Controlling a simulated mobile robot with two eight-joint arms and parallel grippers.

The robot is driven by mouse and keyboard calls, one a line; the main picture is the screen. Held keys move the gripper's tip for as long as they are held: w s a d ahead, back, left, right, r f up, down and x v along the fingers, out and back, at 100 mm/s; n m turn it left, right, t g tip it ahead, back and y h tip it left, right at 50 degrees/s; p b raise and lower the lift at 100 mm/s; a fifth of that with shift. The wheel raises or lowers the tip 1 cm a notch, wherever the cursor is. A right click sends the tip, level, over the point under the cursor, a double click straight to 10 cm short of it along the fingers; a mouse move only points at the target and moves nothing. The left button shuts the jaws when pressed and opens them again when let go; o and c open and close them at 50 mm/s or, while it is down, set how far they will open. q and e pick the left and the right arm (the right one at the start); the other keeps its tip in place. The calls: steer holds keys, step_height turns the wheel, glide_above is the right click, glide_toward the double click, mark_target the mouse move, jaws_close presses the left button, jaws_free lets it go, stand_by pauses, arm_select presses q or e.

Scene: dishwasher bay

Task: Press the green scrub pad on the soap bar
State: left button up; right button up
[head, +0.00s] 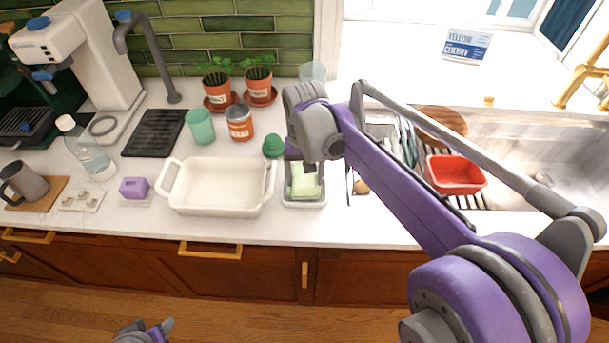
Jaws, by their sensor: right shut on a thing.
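My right gripper (305,165) points down over a small pale dish (303,203) on the counter, right of the white baking dish. It is shut on a green scrub pad (309,167), mostly hidden by the gripper. A pale yellow-green bar (305,187), which looks like the soap bar, lies in the dish directly below. I cannot tell whether pad and bar touch. My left gripper (147,329) is low at the bottom edge, in front of the cabinets, empty, with its fingertips apart.
The white baking dish (218,207) stands left of the small dish, with a green rounded object (273,146) behind. A purple block (134,187) lies further left. A dish rack with a red tub (456,174) is right, partly behind my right arm.

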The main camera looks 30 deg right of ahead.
mark_target(304, 176)
steer(key=shift+w+r+p, duration=0.1)
steer(key=shift+r+p, duration=1.6)
steer(key=shift+r, duration=1.7)
arm_select(q)
steer(key=r, duration=0.1)
steer(key=w+r, duration=0.1)
steer(key=r, duration=0.1)
steer(key=w+r, duration=0.1)
steer(key=r, duration=0.1)
steer(key=shift+w, duration=0.15)
arm_select(e)
steer(key=shift+f, duration=0.1)
